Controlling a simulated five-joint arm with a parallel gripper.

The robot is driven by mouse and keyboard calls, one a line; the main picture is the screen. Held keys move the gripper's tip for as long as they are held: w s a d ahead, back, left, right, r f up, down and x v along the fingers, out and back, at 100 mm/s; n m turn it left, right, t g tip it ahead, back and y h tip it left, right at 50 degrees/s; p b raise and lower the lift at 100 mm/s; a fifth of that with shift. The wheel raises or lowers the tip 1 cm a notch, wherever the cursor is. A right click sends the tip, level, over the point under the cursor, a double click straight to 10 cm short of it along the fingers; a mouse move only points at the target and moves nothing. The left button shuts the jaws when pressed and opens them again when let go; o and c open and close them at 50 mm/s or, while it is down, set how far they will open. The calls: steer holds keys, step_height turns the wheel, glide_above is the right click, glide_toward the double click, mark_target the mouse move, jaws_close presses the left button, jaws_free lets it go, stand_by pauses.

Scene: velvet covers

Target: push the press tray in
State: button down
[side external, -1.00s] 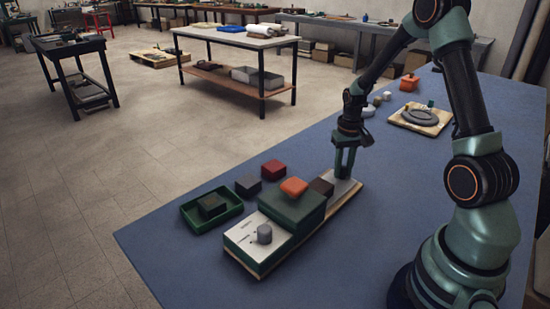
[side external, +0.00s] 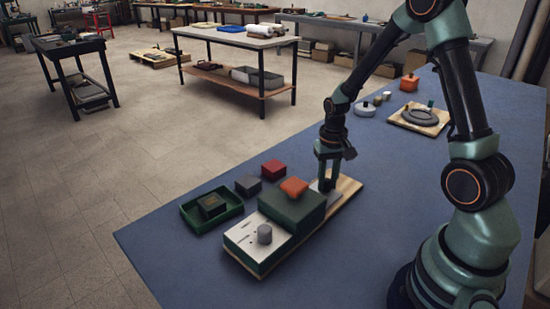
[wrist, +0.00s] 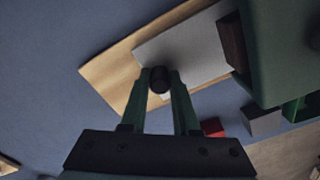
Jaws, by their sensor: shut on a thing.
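The press is a dark green housing (side external: 293,206) on a wooden base board (side external: 349,188), with a pale front panel and grey knob. The press tray is a flat silver plate at the housing's far end, mostly hidden by my gripper in the side view; it shows in the wrist view (wrist: 190,50). A dark brown block (wrist: 233,42) sits at the inner end of the tray, partly under the housing. My gripper (side external: 326,188) is low at the tray's outer end. In the wrist view its fingers (wrist: 160,84) are shut on the tray's dark round knob.
A red box (side external: 274,169), a grey box (side external: 248,185) and a green tray (side external: 184,211) holding a dark box lie left of the press. The blue table is clear to the press's right.

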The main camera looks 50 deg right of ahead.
steer(key=shift+a, duration=1.55)
steer(key=c, duration=0.7)
jaws_free()
steer(key=shift+o, duration=0.2)
step_height(320, 180, up, 12)
steer(key=shift+r, duration=0.1)
